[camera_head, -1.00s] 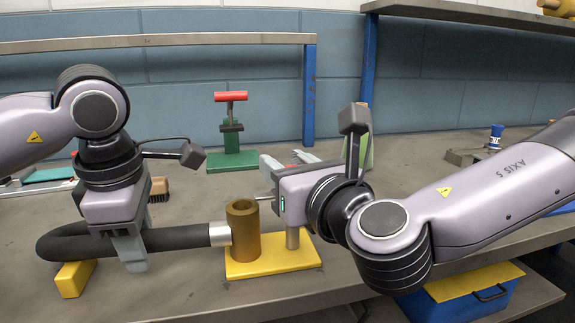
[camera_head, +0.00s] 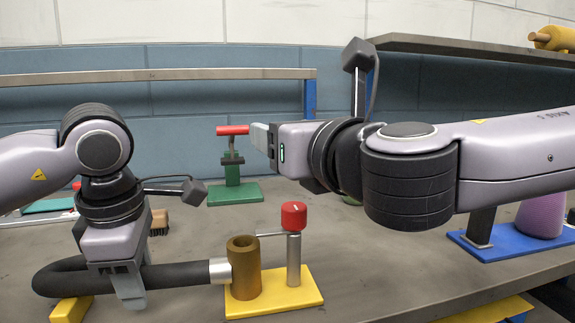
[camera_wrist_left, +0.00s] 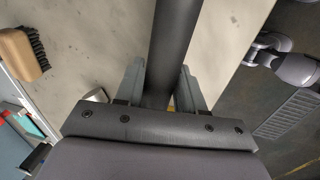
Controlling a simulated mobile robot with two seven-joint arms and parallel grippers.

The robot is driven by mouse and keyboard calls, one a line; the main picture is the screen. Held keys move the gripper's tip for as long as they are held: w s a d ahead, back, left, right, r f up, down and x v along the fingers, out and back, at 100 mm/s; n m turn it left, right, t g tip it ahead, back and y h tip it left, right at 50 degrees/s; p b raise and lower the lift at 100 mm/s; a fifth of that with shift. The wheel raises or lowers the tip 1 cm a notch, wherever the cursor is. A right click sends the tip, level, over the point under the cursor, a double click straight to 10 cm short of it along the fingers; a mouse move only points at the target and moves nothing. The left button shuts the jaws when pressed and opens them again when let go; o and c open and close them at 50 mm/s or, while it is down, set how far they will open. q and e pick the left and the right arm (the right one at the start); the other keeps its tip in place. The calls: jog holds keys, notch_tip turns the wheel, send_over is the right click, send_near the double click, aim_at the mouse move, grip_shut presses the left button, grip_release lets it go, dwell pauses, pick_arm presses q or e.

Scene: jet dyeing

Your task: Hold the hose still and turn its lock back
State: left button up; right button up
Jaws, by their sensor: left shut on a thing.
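The black hose (camera_head: 180,275) lies along the bench front and bends back at the left. Its silver end (camera_head: 220,270) meets a brown socket (camera_head: 243,262) on a yellow plate (camera_head: 300,295). My left gripper (camera_head: 130,290) is shut around the hose from above. In the left wrist view the hose (camera_wrist_left: 175,40) passes between the fingers (camera_wrist_left: 160,85). A red knob (camera_head: 294,215) with a small pale mark tops a grey post beside the socket; a thin rod runs between them. My right gripper (camera_head: 262,138) is above and behind the knob, apart from it; its finger gap is unclear.
A green stand (camera_head: 235,192) with a red handle is behind, close to my right gripper in the picture. A brush (camera_head: 160,222) lies behind my left gripper. A purple cone (camera_head: 541,215) on a blue base stands right. A shelf (camera_head: 470,49) overhangs the back right.

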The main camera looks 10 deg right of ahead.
jog(key=shift+r, duration=0.35)
pick_arm(q)
jog(key=o, duration=1.1)
jog(key=shift+o, duration=0.2)
